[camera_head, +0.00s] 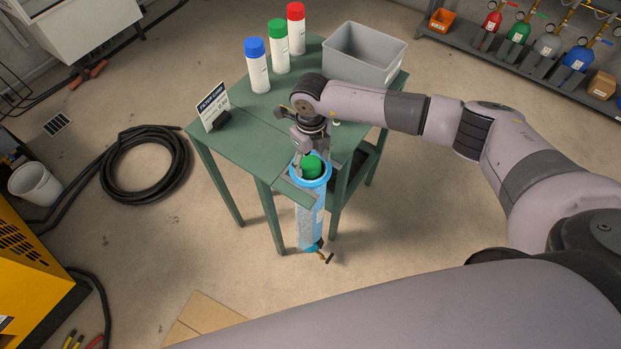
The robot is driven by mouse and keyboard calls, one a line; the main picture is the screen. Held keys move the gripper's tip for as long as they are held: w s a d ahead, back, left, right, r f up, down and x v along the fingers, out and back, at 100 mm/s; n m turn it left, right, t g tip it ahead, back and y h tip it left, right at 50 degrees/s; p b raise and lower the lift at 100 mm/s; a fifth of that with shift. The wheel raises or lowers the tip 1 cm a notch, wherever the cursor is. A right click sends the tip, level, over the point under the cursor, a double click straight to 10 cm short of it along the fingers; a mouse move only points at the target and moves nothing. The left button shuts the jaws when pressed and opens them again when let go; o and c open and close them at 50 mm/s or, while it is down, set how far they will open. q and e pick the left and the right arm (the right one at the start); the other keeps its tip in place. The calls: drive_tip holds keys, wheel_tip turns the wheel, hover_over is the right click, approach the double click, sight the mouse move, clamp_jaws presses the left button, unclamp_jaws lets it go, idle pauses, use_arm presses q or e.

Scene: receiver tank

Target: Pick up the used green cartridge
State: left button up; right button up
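A green-topped cartridge (312,166) sits inside a clear blue-rimmed cylinder (309,213) at the front edge of the green table. Only its green top shows clearly; its body is inside the cylinder. My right gripper (307,157) points down at the cylinder's mouth, right at the green top. Its fingers are small and partly hidden by the wrist, so I cannot tell whether they are open or shut on the cartridge. My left gripper is out of view.
White cartridges with blue (257,69), green (279,49) and red (296,31) caps stand at the table's back left. A grey bin (383,56) stands back right. A sign (212,107) is on the left corner. The table's (240,132) middle left is clear.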

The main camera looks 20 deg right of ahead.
clamp_jaws()
idle(0.6)
